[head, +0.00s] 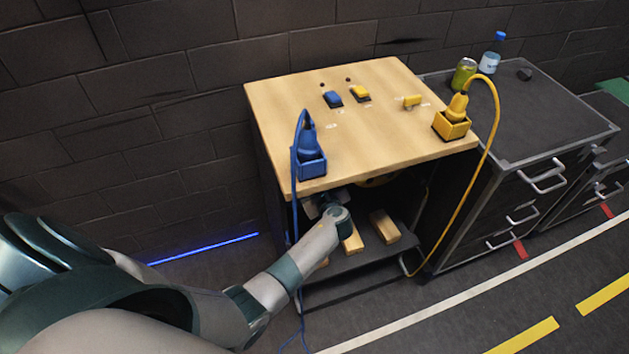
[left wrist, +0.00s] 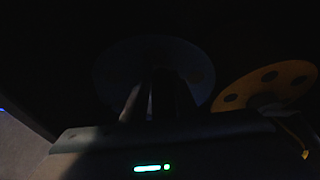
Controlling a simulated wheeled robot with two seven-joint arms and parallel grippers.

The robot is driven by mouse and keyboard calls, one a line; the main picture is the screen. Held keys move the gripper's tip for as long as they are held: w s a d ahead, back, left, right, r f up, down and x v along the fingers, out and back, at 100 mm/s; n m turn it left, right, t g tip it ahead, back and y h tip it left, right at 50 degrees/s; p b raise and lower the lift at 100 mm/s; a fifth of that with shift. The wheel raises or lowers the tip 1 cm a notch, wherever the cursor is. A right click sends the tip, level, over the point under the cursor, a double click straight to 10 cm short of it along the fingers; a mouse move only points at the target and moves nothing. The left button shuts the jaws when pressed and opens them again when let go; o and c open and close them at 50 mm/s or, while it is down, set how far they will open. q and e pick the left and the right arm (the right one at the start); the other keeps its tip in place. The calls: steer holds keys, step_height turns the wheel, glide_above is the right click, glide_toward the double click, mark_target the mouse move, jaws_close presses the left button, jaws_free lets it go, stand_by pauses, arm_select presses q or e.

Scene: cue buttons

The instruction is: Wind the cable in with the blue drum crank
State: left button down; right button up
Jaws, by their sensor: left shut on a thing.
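My left arm reaches under the wooden tabletop of the bench (head: 400,130). My left gripper (head: 318,204) is in the dark open space below it, partly hidden by the top edge and my own wrist. In the left wrist view, the fingers (left wrist: 156,98) are in front of a dark bluish disc, the blue drum (left wrist: 196,62). They are shut on its crank, which is too dark to make out. A yellow drum (left wrist: 268,88) stands to the right; its edge also shows in the head view (head: 376,181). A blue cable (head: 295,180) hangs from the blue plug (head: 310,138) down the bench's front left.
A yellow plug (head: 456,108) with a yellow cable (head: 489,135) sits at the bench's right. Blue (head: 333,99) and yellow (head: 360,93) buttons are at the back. Wooden blocks (head: 384,226) lie on the lower shelf near my wrist. A dark drawer cabinet (head: 520,120) stands right.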

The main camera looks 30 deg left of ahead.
arm_select(q)
steer(key=shift+w+d+r, duration=0.3)
steer(key=shift+w+d, duration=0.15)
steer(key=shift+d, duration=0.2)
steer(key=c, duration=1.6)
jaws_free()
steer(key=shift+f, duration=0.1)
steer(key=shift+o, duration=0.2)
steer(key=shift+f, duration=0.15)
steer(key=shift+s+a+f, duration=0.1)
steer(key=shift+a, duration=0.05)
steer(key=shift+s, duration=0.1)
steer(key=shift+s+d+b, duration=0.3)
steer(key=shift+d+b, duration=0.05)
steer(key=shift+d, duration=0.1)
steer(key=s+d+b, duration=0.2)
steer(key=s+d, duration=0.5)
steer(key=s, duration=0.2)
steer(key=shift+d+r+b, duration=0.25)
steer(key=shift+d+b, duration=0.1)
steer(key=shift+d, duration=0.05)
